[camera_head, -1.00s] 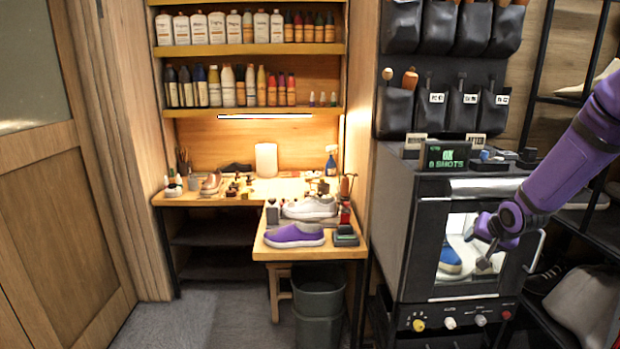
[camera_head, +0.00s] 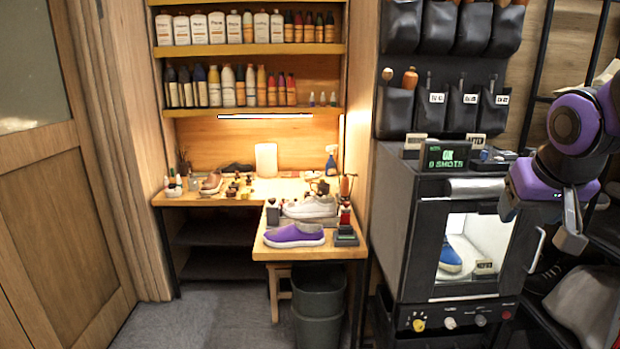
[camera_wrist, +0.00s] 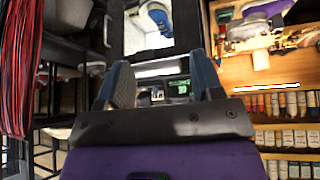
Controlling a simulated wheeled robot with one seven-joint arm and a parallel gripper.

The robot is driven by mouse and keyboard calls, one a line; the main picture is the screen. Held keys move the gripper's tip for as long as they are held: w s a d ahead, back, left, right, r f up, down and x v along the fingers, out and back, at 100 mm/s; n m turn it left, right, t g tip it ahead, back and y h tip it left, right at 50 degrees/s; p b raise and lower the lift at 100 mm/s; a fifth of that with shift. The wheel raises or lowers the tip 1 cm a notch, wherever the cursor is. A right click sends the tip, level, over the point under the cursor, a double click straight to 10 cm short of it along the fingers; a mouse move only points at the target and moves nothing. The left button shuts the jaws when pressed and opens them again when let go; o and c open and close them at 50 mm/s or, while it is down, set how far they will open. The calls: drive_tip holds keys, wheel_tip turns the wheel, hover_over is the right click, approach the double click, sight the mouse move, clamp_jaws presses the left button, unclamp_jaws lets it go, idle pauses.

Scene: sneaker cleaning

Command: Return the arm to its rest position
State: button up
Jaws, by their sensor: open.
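My purple arm reaches in from the right edge of the head view. My gripper (camera_head: 541,212) is open and empty, in front of the upper right part of the black cabinet (camera_head: 378,232). In the wrist view its two fingers (camera_wrist: 160,85) stand apart with nothing between them. A blue shoe (camera_head: 450,258) sits inside the lit chamber, seen through its front opening. It also shows in the wrist view (camera_wrist: 158,18). A green display (camera_head: 446,156) on top of the cabinet reads "OK" and "SHOTS".
A wooden bench (camera_head: 262,254) at the middle holds a purple shoe (camera_head: 294,236) and a white-topped shoe (camera_head: 310,207). A grey bin (camera_head: 318,305) stands below. A black rack (camera_head: 600,240) is close at the right. The floor at left is free.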

drive_tip(key=s+a+n+y, duration=0.1)
drive_tip(key=s+a, duration=0.1)
drive_tip(key=s, duration=0.4)
drive_tip(key=s+a+r+n, duration=0.1)
drive_tip(key=s, duration=0.6)
drive_tip(key=shift+s+a+r+g+y, duration=0.2)
drive_tip(key=shift+a+r+g+y, duration=0.1)
drive_tip(key=shift+a+g+y, duration=0.1)
idle(1.5)
